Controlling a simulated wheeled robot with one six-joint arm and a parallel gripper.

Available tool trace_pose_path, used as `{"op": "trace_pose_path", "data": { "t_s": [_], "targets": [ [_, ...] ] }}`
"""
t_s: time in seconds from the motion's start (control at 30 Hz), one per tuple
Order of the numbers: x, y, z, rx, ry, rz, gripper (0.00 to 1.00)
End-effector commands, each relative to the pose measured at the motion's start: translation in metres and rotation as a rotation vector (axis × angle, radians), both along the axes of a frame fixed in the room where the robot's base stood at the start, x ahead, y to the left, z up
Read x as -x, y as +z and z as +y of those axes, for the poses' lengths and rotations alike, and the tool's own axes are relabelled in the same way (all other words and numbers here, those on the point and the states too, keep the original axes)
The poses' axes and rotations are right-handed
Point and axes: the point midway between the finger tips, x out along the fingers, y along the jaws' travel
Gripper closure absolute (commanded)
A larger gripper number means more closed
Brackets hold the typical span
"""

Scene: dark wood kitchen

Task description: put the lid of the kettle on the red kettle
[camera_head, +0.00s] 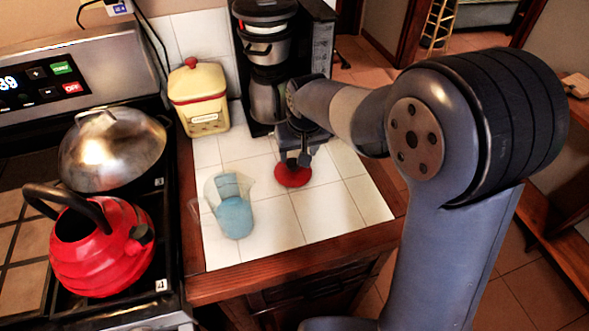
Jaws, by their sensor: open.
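The red kettle (118,262) stands on the stove at the lower left, its black handle arched over an uncovered top opening. The red lid (292,178) lies on the white tiled counter, in front of the coffee maker. My gripper (297,160) points down right at the lid, with its fingers open. The fingertips overlap the lid's top in this view, so I cannot tell whether they touch it. The lid's knob is hidden by the fingers.
A yellow canister (199,100) and a black coffee maker (262,70) stand behind. A silver domed cover (112,152) sits behind the kettle. The front right tiles are clear.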

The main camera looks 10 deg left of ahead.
Motion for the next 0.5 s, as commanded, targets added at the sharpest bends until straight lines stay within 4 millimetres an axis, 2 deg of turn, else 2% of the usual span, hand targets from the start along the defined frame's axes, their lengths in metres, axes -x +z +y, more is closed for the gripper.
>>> {"op": "trace_pose_path", "data": {
  "t_s": [0.4, 0.5],
  "targets": [
    [-0.012, -0.044, 0.014, 0.002, 0.001, 0.003, 0.42],
    [-0.013, -0.048, 0.015, 0.0, 0.0, 0.0, 0.42]
  ]
}}
